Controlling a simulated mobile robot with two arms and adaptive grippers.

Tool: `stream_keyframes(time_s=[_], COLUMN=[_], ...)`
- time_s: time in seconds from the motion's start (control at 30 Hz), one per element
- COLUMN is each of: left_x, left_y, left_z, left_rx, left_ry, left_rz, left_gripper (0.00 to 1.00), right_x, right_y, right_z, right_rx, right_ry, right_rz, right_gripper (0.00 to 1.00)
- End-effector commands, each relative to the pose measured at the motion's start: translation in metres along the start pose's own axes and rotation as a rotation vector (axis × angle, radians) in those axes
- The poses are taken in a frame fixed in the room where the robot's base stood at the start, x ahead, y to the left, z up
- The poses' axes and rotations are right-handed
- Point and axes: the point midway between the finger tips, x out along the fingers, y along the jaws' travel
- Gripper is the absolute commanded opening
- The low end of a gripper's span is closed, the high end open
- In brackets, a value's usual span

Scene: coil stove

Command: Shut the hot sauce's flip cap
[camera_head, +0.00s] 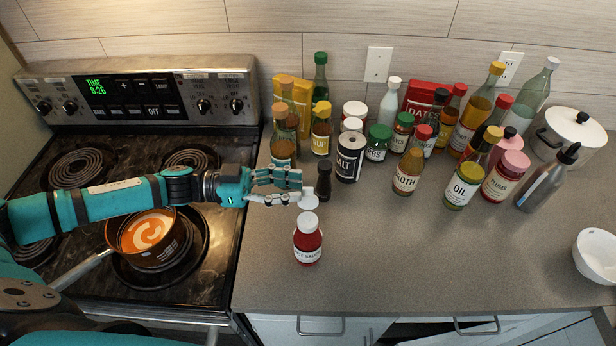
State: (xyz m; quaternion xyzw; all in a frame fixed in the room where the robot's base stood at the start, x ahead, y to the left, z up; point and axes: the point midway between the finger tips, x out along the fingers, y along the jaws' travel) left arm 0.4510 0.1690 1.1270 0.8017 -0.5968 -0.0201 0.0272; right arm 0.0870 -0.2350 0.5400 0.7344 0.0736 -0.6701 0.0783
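The hot sauce bottle (308,244) stands upright near the front left of the counter, red with a white label and white top. A small white piece (309,201) shows just behind its top, by my fingertips. I cannot tell whether it is the raised flip cap or a separate thing, or whether my fingers touch it. My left gripper (300,188) reaches in from the left over the stove's edge, behind the bottle. Its fingers lie nearly in line with the view, so their opening is unclear. My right gripper is not in view.
A small dark bottle (324,181) stands close right of my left fingertips. The salt can (349,158) and several bottles crowd the back. A pot of orange soup (141,233) sits on the stove below my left arm. The front counter is clear up to a white bowl (597,256).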

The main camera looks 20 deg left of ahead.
Motion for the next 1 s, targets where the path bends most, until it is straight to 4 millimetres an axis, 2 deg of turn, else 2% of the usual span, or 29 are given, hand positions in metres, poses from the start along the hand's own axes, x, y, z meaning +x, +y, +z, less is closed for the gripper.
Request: stream_keyframes(time_s=[0.03,0.2,0.6,0.83,1.0], left_x=[0.01,0.03,0.038,0.037,0.037], left_y=[0.001,0.0,0.0,0.0,0.0], left_z=[-0.005,-0.002,0.0,0.0,0.0], left_rx=[0.0,0.0,0.0,0.0,0.0], left_ry=[0.004,0.002,0.0,0.0,0.0], left_rz=[0.003,0.001,0.0,0.0,0.0], left_gripper=[0.29,0.29,0.29,0.0,0.0], right_x=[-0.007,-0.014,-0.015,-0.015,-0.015], right_y=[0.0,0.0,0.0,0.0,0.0], right_z=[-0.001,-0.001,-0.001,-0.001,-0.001], right_rx=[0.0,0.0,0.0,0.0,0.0], right_ry=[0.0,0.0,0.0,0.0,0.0], right_rz=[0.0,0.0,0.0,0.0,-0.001], right_gripper=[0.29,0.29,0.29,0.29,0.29])
